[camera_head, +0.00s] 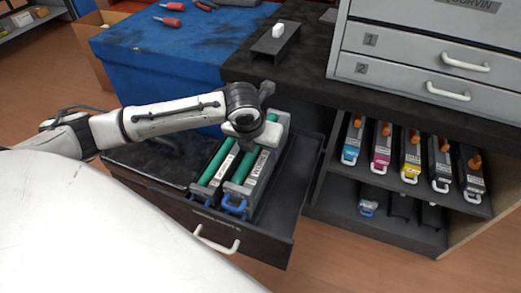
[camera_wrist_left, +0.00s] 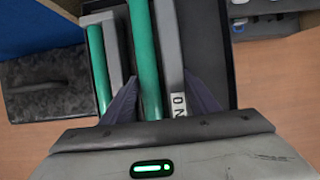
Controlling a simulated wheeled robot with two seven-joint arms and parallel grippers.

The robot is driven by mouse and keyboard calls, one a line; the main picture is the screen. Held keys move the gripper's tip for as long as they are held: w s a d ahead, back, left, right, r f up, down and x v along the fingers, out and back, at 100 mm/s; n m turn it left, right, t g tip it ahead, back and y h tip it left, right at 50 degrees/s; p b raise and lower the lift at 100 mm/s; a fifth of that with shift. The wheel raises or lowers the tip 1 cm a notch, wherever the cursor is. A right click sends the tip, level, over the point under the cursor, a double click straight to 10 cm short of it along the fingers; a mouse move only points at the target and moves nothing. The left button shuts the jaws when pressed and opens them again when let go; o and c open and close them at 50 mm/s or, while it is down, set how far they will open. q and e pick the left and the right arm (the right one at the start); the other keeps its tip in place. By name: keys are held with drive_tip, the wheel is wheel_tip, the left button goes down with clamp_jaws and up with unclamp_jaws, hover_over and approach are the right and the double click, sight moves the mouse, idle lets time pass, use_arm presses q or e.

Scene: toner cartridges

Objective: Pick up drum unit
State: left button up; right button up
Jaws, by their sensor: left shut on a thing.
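Two grey drum units with green rollers and blue handles lie side by side in the open dark drawer (camera_head: 286,217). My left gripper (camera_head: 250,147) reaches down over the right drum unit (camera_head: 258,172) and is shut on it. In the left wrist view the gripper's dark fingers (camera_wrist_left: 163,98) stand on both sides of this unit (camera_wrist_left: 172,50), with its green roller and white label between them. The left drum unit (camera_head: 213,168) lies close beside it; it also shows in the left wrist view (camera_wrist_left: 112,50). My right gripper is not in view.
The drawer's right part is bare. At right, a shelf (camera_head: 464,208) holds several coloured toner cartridges (camera_head: 411,155). A grey drawer cabinet (camera_head: 428,62) stands on the dark worktop (camera_head: 308,60). A blue cloth-covered surface (camera_head: 150,50) with red-handled tools lies at back left.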

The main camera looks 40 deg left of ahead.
use_arm(q)
wheel_tip(320, 180, up, 18)
drive_tip(key=p, duration=0.6)
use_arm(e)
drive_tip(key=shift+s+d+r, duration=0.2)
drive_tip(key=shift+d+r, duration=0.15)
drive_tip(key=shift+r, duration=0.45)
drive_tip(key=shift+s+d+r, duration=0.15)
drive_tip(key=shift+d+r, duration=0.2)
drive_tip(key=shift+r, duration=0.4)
